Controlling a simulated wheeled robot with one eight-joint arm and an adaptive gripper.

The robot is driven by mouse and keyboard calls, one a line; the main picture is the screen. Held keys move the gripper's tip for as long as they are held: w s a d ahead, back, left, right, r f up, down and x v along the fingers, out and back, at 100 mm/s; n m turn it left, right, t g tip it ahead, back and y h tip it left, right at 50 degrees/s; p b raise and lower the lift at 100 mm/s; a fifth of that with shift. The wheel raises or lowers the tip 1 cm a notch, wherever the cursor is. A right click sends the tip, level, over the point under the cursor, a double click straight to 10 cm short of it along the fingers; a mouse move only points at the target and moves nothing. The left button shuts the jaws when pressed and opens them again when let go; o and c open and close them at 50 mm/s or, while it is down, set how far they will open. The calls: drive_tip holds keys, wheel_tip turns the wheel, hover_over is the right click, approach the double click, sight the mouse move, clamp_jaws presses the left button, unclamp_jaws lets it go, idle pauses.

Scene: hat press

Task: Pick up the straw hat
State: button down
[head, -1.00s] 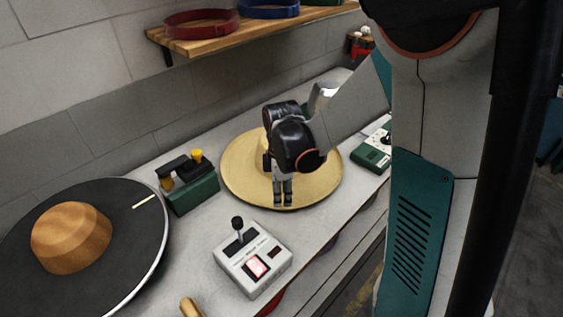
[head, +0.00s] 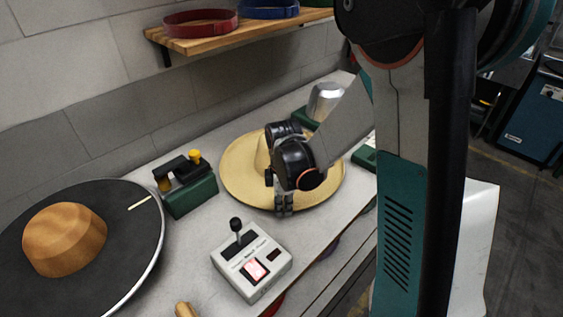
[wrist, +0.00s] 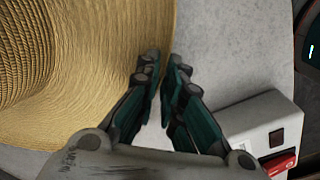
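The straw hat (head: 238,175) lies brim-down on the bench in the head view. Its crown is mostly hidden behind my wrist. In the wrist view its woven brim (wrist: 90,60) fills the left side, with the curved edge running down to my fingertips. My gripper (head: 284,213) points down at the near edge of the brim. In the wrist view my gripper (wrist: 164,62) has its fingertips a small gap apart, with the left one over the brim and the right one just beyond its edge. I cannot tell whether either finger touches the hat.
A control box (head: 250,265) with a lever stands close in front of the hat. A green device (head: 188,190) is to its left, and a wooden hat block (head: 62,240) sits on a dark disc. A metal cylinder (head: 325,100) stands behind. A shelf (head: 205,38) with hat bands hangs above.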

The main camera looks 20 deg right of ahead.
drive_tip(key=shift+r, duration=0.1)
wheel_tip(320, 180, up, 20)
drive_tip(key=p, duration=0.6)
drive_tip(key=shift+p, duration=0.35)
idle(0.7)
